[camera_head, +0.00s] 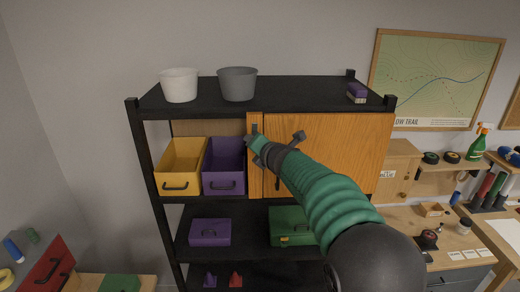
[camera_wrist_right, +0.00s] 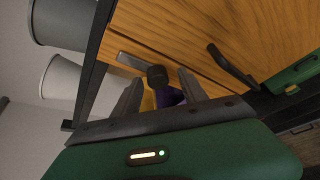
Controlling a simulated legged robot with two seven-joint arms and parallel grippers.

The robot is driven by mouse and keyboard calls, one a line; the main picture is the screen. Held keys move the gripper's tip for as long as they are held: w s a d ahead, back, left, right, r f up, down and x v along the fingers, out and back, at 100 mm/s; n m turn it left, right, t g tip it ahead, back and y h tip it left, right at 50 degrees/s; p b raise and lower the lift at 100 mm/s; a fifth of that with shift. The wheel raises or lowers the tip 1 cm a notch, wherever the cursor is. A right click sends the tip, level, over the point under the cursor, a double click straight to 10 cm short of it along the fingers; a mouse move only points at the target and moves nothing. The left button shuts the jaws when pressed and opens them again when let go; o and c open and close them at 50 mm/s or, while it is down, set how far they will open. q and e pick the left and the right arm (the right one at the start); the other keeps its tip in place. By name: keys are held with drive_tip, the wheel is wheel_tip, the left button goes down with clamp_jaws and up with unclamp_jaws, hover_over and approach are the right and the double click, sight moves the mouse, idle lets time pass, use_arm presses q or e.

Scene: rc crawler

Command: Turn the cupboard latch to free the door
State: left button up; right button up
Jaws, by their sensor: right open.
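The cupboard's wooden door (camera_head: 335,145) fills the right part of the upper bay and appears shut. It also shows in the right wrist view (camera_wrist_right: 190,30), with its dark bar handle (camera_wrist_right: 232,67). The latch has a dark round knob (camera_wrist_right: 157,76) and a grey plate (camera_wrist_right: 134,63) at the door's edge. My right gripper (camera_head: 252,138) reaches up to the door's left edge and mostly hides the latch from the head. In the wrist view its open fingers (camera_wrist_right: 160,92) stand on either side of the knob; I cannot tell whether they touch it. My left gripper is not in view.
A yellow bin (camera_head: 180,187) and a purple bin (camera_head: 224,183) stand left of the door. A white bucket (camera_head: 179,85) and a grey bucket (camera_head: 238,84) sit on top of the black shelf. A green toolbox (camera_head: 290,226) and a purple box (camera_head: 210,232) are below.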

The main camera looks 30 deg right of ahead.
drive_tip(key=p+v, duration=0.2)
drive_tip(key=v, duration=1.4)
drive_tip(key=shift+s+a+p, duration=0.15)
drive_tip(key=shift+s+p, duration=0.05)
drive_tip(key=shift+p, duration=0.2)
drive_tip(key=shift+w, duration=0.2)
